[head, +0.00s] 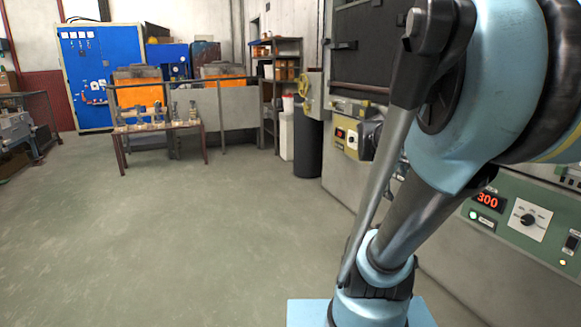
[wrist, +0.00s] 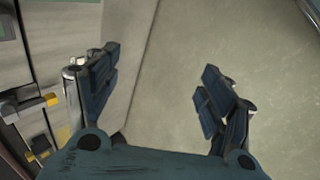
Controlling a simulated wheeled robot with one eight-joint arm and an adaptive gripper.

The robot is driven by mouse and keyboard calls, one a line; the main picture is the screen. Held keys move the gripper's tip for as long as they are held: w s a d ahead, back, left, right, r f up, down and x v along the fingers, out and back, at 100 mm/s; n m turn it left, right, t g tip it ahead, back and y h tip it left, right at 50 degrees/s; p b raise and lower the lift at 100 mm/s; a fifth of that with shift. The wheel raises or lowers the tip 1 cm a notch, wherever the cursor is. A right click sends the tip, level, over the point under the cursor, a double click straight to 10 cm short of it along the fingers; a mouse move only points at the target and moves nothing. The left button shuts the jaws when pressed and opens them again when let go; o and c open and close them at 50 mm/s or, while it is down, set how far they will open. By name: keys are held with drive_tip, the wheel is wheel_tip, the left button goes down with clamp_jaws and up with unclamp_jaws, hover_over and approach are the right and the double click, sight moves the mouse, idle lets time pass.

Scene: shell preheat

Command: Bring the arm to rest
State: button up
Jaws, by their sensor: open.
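My gripper (wrist: 158,88) shows in the wrist view with its two dark blue fingers spread wide apart. It is open and nothing is between the fingers. Past the fingers are the bare floor (wrist: 190,45) and the pale side of a cabinet at the left. In the head view my light blue arm fills the right side, in front of the furnace (head: 375,45). My gripper is out of sight in that view.
A green control panel (head: 525,222) with a red display reading 300 is at the right, close behind my arm. A small table (head: 160,129) with several items stands at the back left, near a blue cabinet (head: 85,75). A black bin (head: 308,148) stands by the furnace. The floor at centre left is clear.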

drive_tip(key=s+a+f+m+g+y, duration=0.1)
drive_tip(key=s+a+f+m+y, duration=0.1)
drive_tip(key=s+a+f, duration=0.3)
drive_tip(key=s+a+f+m+y, duration=0.3)
drive_tip(key=s+a+f+y, duration=0.1)
drive_tip(key=s+a, duration=0.4)
drive_tip(key=a+f, duration=0.1)
drive_tip(key=a, duration=0.1)
drive_tip(key=shift+s+a+f+m+g, duration=0.2)
drive_tip(key=shift+a+f+m+g, duration=0.1)
drive_tip(key=shift+a+f+g, duration=0.1)
drive_tip(key=shift+d, duration=0.1)
drive_tip(key=shift+w+f, duration=0.2)
drive_tip(key=shift+w, duration=0.3)
